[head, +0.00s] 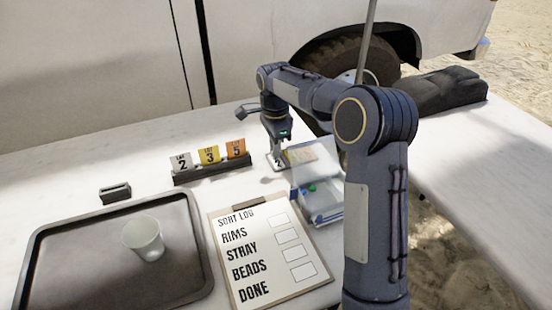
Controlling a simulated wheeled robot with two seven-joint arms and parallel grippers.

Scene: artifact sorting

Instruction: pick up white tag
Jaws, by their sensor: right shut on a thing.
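My right gripper (277,152) points down behind the clipboard, beside a clear lidded box. It is shut on a small white tag (279,163) with a dark mark like a 2, only partly seen between and below the fingers. Another white tag (181,162) with a 2 stands in a dark rack (212,170) to the left. A yellow tag (208,155) with a 3 and an orange tag (236,149) with a 5 stand beside it in the rack. My left gripper is out of view.
A clear box (322,205) with blue and green items lies right of the clipboard (268,252). A dark tray (85,262) with a translucent cup (144,238) is at the front left. A small dark block (115,193) sits behind it. A parked vehicle (90,60) stands behind the table.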

